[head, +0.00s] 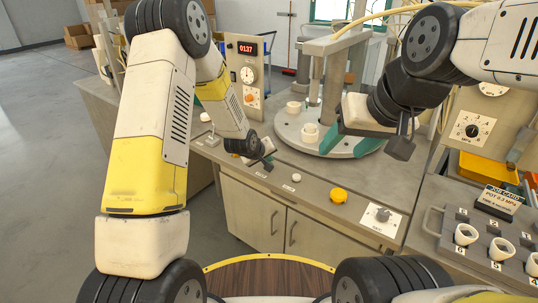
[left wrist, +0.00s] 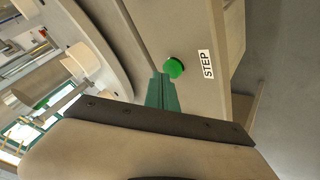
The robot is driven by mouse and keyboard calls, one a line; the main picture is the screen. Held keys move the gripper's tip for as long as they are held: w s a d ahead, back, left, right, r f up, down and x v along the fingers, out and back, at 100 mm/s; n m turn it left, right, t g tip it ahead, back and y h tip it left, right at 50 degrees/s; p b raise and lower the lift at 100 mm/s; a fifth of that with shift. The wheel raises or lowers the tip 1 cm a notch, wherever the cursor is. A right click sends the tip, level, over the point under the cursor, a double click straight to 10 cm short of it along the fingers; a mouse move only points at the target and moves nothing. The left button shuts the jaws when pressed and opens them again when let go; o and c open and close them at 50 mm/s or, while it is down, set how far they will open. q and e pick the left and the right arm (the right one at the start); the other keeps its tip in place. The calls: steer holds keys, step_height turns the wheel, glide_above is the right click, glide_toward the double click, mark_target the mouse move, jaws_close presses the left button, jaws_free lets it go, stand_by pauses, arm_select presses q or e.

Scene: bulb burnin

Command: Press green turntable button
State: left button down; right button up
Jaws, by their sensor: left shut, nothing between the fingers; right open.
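The green button (left wrist: 174,68) sits on the bench top beside a STEP label (left wrist: 207,64) in the left wrist view. In the head view it is hidden behind my left gripper (head: 266,162). The teal fingers of that gripper (left wrist: 161,90) are shut and empty. In the left wrist view their tips show close beside the button; I cannot tell whether they touch it. The round grey turntable (head: 291,128) carries white pieces. My right gripper (head: 350,142) is open and empty over the turntable's right side.
A white button (head: 297,178), a yellow button (head: 338,195) and a dial plate (head: 380,217) line the bench's front edge. A panel with a red display (head: 246,48) stands behind at left. A rack with white sockets (head: 466,234) is at right.

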arm_select(q)
steer(key=shift+f, duration=0.5)
stand_by(0.9)
steer(key=shift+r, duration=3.4)
